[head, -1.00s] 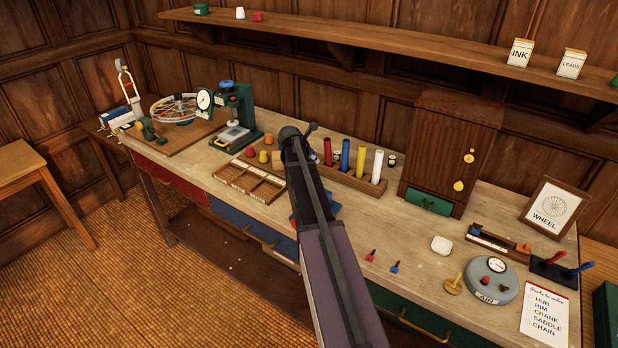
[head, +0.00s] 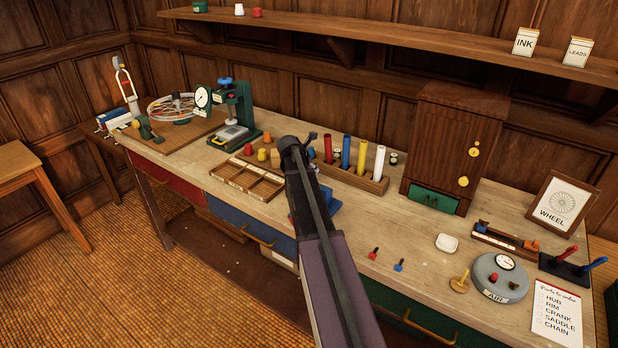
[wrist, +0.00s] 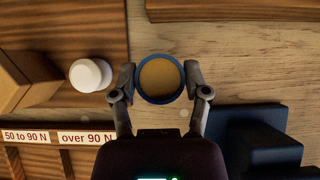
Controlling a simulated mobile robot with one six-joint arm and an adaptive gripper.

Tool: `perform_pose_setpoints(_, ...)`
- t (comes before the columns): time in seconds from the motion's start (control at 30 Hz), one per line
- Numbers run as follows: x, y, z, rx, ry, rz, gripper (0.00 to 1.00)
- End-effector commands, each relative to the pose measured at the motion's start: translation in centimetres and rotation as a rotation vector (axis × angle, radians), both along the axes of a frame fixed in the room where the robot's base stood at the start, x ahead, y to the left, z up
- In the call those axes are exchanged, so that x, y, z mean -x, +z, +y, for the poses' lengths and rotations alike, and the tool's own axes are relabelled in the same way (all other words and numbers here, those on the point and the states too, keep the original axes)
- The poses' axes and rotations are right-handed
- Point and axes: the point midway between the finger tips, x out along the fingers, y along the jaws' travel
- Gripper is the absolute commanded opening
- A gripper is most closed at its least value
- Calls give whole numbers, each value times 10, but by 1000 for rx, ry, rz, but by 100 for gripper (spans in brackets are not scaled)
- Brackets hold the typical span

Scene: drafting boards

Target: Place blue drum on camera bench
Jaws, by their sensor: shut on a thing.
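My gripper (wrist: 160,84) is shut on a round thing with a blue rim and a tan top, which looks like the blue drum (wrist: 160,70). A finger presses each side of it. In the head view my own arm hides the drum and the fingers. A dark blue stepped block (wrist: 255,140) is at the lower right of the wrist view; its blue edge shows beside my arm in the head view (head: 327,203). I cannot tell whether this block is the camera bench, and nothing in view is labelled so.
A white knob (wrist: 90,75) stands left of the gripper, near a labelled divided tray (head: 250,180). A rack with coloured tubes (head: 355,178) is right of my arm. A green press with a dial (head: 235,110) stands to the left. Bare worktop (head: 405,225) lies right of the arm.

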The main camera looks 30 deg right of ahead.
Motion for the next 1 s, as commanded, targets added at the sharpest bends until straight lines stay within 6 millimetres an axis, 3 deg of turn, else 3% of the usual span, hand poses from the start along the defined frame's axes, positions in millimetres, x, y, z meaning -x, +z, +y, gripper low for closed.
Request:
perform_pose_setpoints(0.17, 0, -4, 0, 0, 0, 0, 3)
perform_pose_setpoints(0.6, 0, -35, 0, 0, 1, 1, 3)
perform_pose_setpoints(1.0, 0, -37, 1, 0, 1, 1, 3)
